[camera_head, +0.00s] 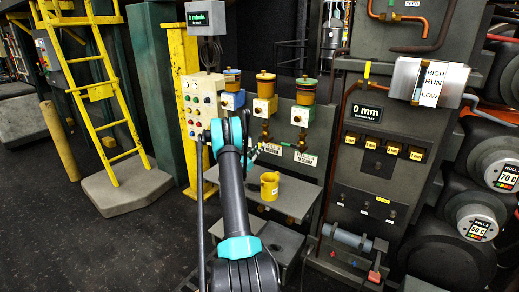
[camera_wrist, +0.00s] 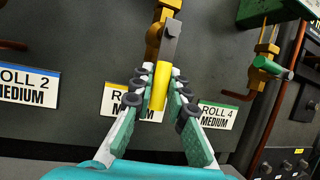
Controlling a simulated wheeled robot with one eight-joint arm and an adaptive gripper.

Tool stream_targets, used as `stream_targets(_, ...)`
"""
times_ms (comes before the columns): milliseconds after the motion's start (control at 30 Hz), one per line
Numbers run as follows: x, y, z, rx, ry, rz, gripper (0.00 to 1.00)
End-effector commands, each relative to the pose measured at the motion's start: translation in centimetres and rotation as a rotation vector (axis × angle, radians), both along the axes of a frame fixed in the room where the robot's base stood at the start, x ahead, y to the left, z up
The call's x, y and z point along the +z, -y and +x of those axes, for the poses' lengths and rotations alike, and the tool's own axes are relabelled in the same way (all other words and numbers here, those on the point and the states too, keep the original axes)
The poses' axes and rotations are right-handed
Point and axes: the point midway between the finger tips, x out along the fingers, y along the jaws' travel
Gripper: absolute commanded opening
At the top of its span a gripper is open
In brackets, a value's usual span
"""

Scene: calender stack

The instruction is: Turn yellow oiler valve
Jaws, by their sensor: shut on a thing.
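The yellow oiler valve handle (camera_wrist: 159,89) is a yellow-sleeved lever in the wrist view, hanging from a brass fitting (camera_wrist: 155,38) with its free end down and slightly left. My gripper (camera_wrist: 160,84) has its grey-green fingers on both sides of the handle, shut on it. In the head view my gripper (camera_head: 251,152) is at the end of the black and teal arm, below the oilers and partly hidden by the arm. The yellow oiler (camera_head: 265,98) is the middle one of three on the panel. The handle is too small to make out there.
The blue oiler (camera_head: 232,92) and green oiler (camera_head: 303,106) flank the yellow one. The green-sleeved valve handle (camera_wrist: 294,50) stands right of my gripper. A yellow mug (camera_head: 269,186) is on the grey shelf (camera_head: 293,203) below. A yellow ladder (camera_head: 98,87) stands left.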

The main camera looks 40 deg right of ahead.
Motion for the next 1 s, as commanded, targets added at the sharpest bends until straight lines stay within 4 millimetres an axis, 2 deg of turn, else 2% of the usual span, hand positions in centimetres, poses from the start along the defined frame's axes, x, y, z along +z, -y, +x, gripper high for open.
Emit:
stream_targets(33,-0.1,0.1,-0.3,-0.006,0.003,0.001,0.0)
stream_targets(67,-0.1,0.1,-0.3,-0.006,0.004,0.002,0.16)
stream_targets(233,-0.1,0.1,-0.2,-0.004,0.003,0.001,0.35)
stream_targets(500,0.0,0.0,-0.1,-0.002,0.002,0.0,0.35)
stream_targets(633,-0.3,-0.7,-0.2,-0.001,0.003,0.0,0.35)
stream_targets(767,-1.1,-2.5,-0.6,0.0,0.003,0.001,0.35)
stream_targets(1000,-3.1,-7.0,-1.6,0.001,0.003,0.002,0.35)
